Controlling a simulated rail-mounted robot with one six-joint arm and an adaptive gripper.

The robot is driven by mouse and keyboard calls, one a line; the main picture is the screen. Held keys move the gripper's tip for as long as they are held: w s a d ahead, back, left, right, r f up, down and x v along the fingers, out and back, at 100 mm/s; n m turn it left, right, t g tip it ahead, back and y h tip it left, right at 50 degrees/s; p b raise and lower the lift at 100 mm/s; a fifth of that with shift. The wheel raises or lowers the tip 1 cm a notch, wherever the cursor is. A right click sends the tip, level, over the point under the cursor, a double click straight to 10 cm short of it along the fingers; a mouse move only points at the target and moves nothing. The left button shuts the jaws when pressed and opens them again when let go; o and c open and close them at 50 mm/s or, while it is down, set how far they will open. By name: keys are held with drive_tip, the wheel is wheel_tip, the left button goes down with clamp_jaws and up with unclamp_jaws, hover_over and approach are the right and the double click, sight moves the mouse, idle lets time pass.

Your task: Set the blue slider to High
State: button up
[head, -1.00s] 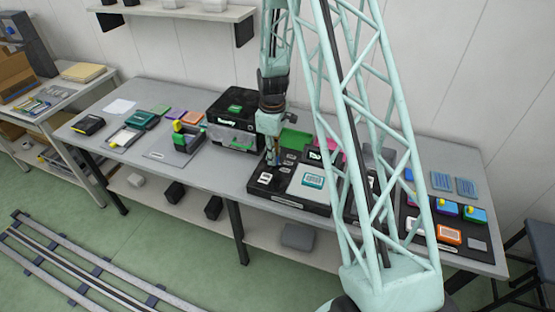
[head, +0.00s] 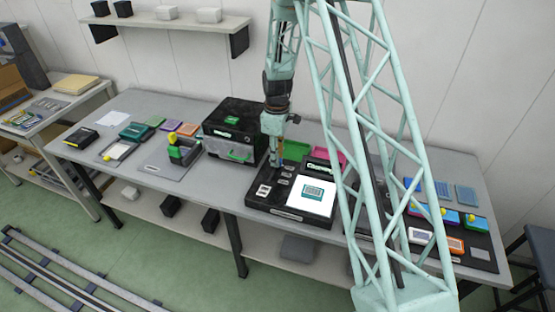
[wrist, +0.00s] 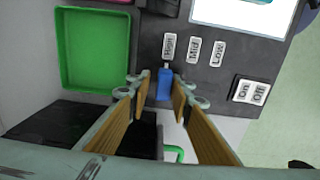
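The blue slider (wrist: 165,84) is on the black control panel (wrist: 140,47), in line with the label High (wrist: 168,47). The labels Mid (wrist: 193,50) and Low (wrist: 217,52) stand to the right of High. My gripper (wrist: 157,84) is open, with its two fingers on either side of the slider. There is a gap to the left finger; whether the right finger touches it I cannot tell. In the head view my gripper (head: 276,160) is low over the panel's back left corner, and the slider is hard to make out.
An On/Off switch (wrist: 251,91) sits on the panel, right of the slider. A bright white screen (head: 312,195) bears a teal item. A green tray (wrist: 94,50) lies beside the panel. A black box (head: 233,128) with a green handle stands close to the left of my gripper.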

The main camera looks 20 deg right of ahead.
drive_tip(key=shift+o, duration=0.7)
drive_tip(key=shift+s, duration=0.1)
drive_tip(key=shift+r, duration=0.15)
wheel_tip(320, 180, up, 12)
idle(0.4)
idle(0.5)
